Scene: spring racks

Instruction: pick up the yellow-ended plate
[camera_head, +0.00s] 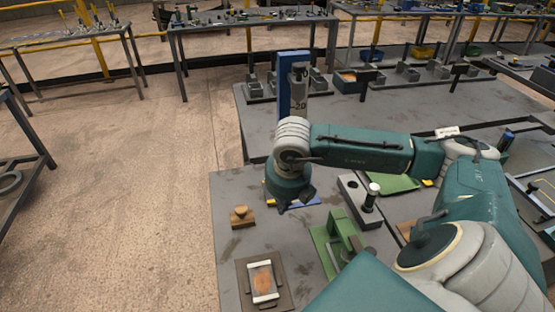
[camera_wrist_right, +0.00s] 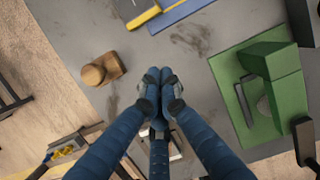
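A plate with a yellow end (camera_wrist_right: 138,14) shows at the top edge of the right wrist view, partly cut off, beside a blue piece (camera_wrist_right: 182,10). In the head view a bit of yellow (camera_head: 270,203) and the blue piece (camera_head: 305,201) show by my right wrist, which hides most of that spot. My right gripper (camera_wrist_right: 163,88) points down over the bare grey bench, between the yellow end and a white-ended plate. Its blue fingertips are together, with nothing visible between them. My left gripper is not in view.
A wooden knob block (camera_wrist_right: 98,70) stands left of the fingers, and a green fixture (camera_wrist_right: 270,85) stands right. The white-ended plate (camera_head: 263,279) lies on a brown base at the bench front. A blue upright (camera_head: 285,85) stands behind my wrist. Bare bench surrounds the knob.

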